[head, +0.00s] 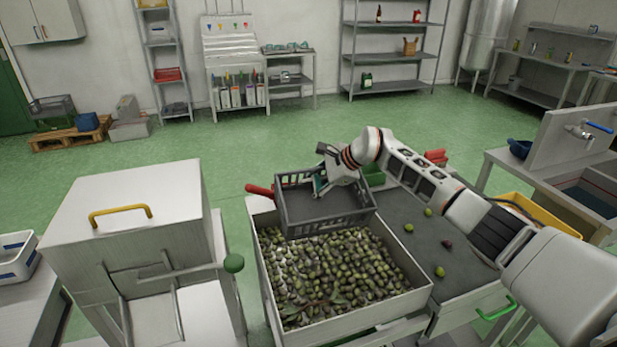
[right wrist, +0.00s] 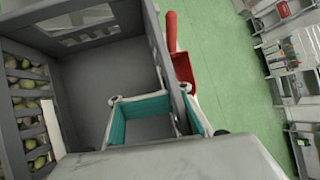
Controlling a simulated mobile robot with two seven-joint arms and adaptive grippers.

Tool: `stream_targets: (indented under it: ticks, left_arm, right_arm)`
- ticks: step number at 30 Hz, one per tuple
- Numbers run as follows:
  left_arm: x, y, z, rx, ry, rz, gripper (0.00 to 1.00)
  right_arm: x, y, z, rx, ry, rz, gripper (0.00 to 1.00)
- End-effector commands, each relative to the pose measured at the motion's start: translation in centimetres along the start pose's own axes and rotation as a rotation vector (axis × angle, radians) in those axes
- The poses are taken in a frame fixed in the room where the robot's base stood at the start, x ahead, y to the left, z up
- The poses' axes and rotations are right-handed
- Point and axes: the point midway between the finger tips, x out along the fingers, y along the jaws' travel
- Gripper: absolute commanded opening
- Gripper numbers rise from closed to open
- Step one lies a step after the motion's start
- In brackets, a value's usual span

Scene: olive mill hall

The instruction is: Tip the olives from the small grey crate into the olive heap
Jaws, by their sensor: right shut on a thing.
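The small grey crate (head: 300,225) is held over the back end of a pale bin (head: 262,283). Its floor looks bare, with no olives seen inside. The olive heap (head: 335,270) of green and dark olives fills the bin in front of and below the crate. My right gripper (head: 320,184) is shut on the crate's rear wall. In the right wrist view its teal-padded fingers (right wrist: 150,100) sit at the wall of the crate (right wrist: 85,75), and olives show through the side slots. My left gripper is out of view.
A red scoop (head: 260,190) lies at the bin's back left corner. Several loose olives (head: 440,271) lie on the dark worktop (head: 462,262) at right. A grey machine (head: 140,220) with a yellow handle stands left. A yellow crate (head: 535,212) is further right.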

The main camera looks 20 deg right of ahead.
Motion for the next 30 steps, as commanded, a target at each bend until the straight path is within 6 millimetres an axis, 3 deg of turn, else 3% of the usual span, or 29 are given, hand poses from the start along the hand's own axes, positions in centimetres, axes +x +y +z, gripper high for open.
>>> stream_targets:
  ticks: [4, 23, 24, 30]
  left_arm:
    - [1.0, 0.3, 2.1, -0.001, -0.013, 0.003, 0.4]
    - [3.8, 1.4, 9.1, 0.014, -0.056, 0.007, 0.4]
    - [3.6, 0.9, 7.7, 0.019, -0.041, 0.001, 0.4]
    - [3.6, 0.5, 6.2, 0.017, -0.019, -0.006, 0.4]
  right_arm:
    - [1.4, 1.1, -0.9, 0.057, 0.013, 0.094, 0.0]
    - [4.3, 5.1, -3.2, 0.215, 0.045, 0.354, 0.0]
    - [3.2, 4.2, -2.5, 0.207, 0.044, 0.345, 0.0]
    - [1.3, 2.6, -1.1, 0.204, 0.041, 0.339, 0.0]
